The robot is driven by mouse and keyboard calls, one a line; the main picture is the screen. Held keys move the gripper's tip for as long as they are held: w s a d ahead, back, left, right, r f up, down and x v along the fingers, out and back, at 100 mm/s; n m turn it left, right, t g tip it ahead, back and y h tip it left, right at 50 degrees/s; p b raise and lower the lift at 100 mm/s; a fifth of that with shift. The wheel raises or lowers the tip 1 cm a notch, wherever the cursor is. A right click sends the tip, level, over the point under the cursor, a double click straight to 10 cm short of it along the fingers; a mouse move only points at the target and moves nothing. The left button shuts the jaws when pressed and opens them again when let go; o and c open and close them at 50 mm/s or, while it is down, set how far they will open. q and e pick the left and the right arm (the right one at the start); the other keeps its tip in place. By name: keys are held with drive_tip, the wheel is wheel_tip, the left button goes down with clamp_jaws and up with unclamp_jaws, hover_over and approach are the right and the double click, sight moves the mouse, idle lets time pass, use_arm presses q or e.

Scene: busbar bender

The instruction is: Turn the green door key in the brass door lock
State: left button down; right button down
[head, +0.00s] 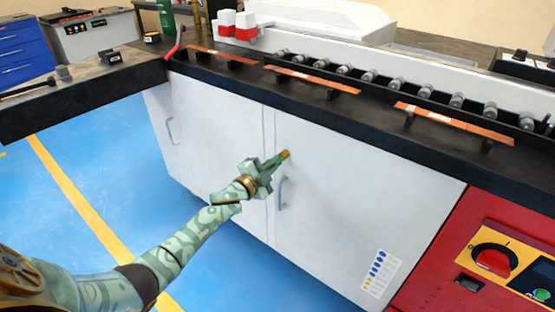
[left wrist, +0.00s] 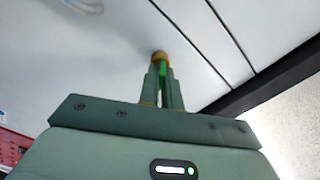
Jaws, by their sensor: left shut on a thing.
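The brass door lock (head: 285,154) sits on the white cabinet door near its left edge, above the door's handle (head: 281,193). It also shows in the left wrist view (left wrist: 159,56) just past my fingertips. My left gripper (head: 270,168) is at the lock, shut on the green door key (left wrist: 163,70), a green strip between the two fingers. The key's far end meets the lock; how deep it sits is hidden by the fingers. The cabinet door (head: 350,200) is closed. My right gripper is not in view.
The black worktop edge (head: 330,110) overhangs above the lock, with copper bars (head: 312,80) on supports. A red panel (head: 470,240) with a rotary switch (head: 493,259) stands to the right. Blue floor (head: 90,170) is free at left.

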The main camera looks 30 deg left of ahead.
use_arm(q)
drive_tip(key=n+p, duration=0.2)
drive_tip(key=n, duration=0.3)
drive_tip(key=shift+n, duration=0.4)
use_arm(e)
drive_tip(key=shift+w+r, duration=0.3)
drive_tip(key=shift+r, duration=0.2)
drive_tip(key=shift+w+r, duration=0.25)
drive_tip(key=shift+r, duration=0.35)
use_arm(q)
drive_tip(key=n+p, duration=0.2)
drive_tip(key=n, duration=0.3)
drive_tip(key=shift+n, duration=0.4)
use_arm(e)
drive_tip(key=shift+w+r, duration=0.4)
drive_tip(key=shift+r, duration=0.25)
